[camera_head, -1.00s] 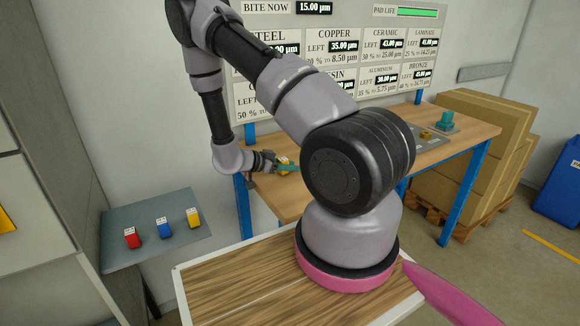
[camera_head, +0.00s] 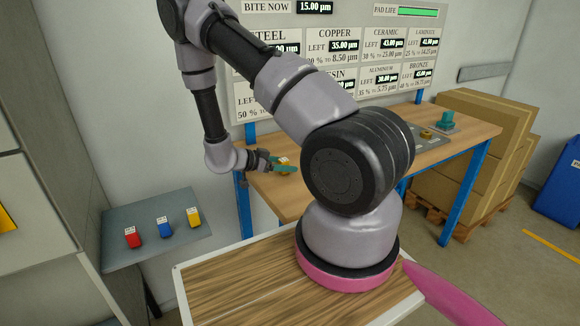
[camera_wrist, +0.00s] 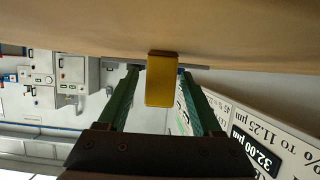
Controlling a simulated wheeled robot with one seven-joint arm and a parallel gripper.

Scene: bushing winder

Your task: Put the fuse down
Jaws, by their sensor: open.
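The yellow fuse (camera_wrist: 162,82) shows in the wrist view between the two green fingers of my gripper (camera_wrist: 162,84), with a visible gap on each side. The fingers are open. The wrist picture is upside down, and the fuse's end meets the brown tabletop at the top of it, so it appears to stand on the wooden bench (camera_head: 285,205). In the head view the fuse (camera_head: 284,160) is small and partly hidden by my gripper (camera_head: 284,165) at the bench's left end.
A display board (camera_head: 345,50) stands behind the bench. Cardboard boxes (camera_head: 480,140) are at right. My arm hides the bench's middle.

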